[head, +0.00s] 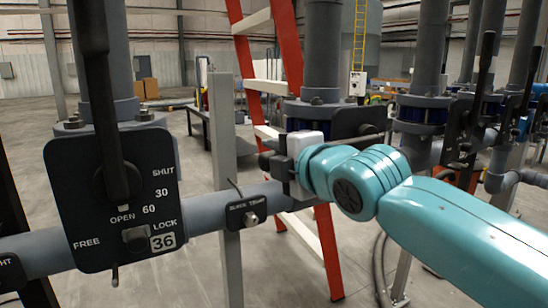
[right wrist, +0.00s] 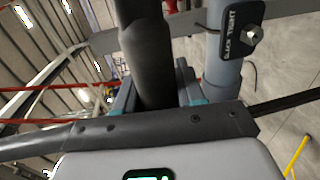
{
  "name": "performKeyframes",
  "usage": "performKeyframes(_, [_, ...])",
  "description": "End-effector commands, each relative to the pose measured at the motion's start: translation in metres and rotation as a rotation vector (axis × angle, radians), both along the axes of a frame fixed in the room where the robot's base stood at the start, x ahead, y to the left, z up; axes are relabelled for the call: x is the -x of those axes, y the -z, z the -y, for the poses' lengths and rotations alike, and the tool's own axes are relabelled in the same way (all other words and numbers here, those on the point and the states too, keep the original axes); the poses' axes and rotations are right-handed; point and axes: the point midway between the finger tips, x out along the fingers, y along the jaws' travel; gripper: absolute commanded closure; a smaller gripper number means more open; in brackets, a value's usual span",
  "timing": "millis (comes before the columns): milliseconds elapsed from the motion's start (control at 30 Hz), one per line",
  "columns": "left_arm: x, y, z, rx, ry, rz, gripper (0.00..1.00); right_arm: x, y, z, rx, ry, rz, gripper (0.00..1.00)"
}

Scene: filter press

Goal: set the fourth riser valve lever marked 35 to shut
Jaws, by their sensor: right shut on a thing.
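A black valve plate (head: 352,122) is on the riser in the middle of the head view, mostly hidden behind my right gripper (head: 287,165). Its number and markings cannot be read. The gripper is shut on a thick dark lever (right wrist: 148,50). The right wrist view shows this lever between the teal-edged fingers of the gripper (right wrist: 155,98). In the head view a dark end of the lever (head: 266,160) sticks out left of the gripper, so it looks roughly level. My left gripper is not in view.
A valve plate marked 36 (head: 110,200) with an upright black lever (head: 97,90) stands close at left. A grey pipe (head: 210,212) with a black tag (head: 246,210) runs between. A red ladder (head: 285,45) stands behind. More risers with levers (head: 484,75) stand at right.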

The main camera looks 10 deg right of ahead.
Motion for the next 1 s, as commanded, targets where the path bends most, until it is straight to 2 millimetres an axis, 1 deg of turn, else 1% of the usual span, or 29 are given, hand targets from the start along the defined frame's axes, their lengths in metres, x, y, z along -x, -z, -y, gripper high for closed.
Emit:
performKeyframes(33, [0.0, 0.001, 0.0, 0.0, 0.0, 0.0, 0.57, 0.0, 0.006, 0.0, 0.016, -0.001, -0.011, 1.0])
performKeyframes(267, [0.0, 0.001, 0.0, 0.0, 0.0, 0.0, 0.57, 0.0, 0.008, -0.002, 0.02, 0.0, -0.016, 1.0])
performKeyframes(300, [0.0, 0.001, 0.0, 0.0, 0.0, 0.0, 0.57, 0.0, 0.009, -0.002, 0.02, 0.0, -0.017, 0.55])
performKeyframes(333, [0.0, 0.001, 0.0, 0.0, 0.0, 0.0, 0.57, 0.0, 0.009, -0.002, 0.02, 0.0, -0.016, 0.45])
performKeyframes(367, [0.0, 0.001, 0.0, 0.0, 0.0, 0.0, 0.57, 0.0, 0.008, -0.003, 0.019, 0.0, -0.016, 0.41])
performKeyframes(633, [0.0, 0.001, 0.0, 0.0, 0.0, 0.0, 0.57, 0.001, 0.005, -0.002, 0.013, 0.0, -0.01, 0.41])
performKeyframes(733, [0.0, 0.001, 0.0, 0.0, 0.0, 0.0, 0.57, 0.007, 0.003, 0.0, 0.011, 0.001, -0.007, 0.41])
performKeyframes(867, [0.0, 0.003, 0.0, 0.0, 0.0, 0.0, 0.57, 0.029, -0.001, 0.007, 0.01, 0.0, -0.005, 0.41])
performKeyframes(1000, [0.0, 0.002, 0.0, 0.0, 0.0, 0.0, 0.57, 0.065, -0.008, 0.019, 0.01, 0.0, -0.005, 0.41])
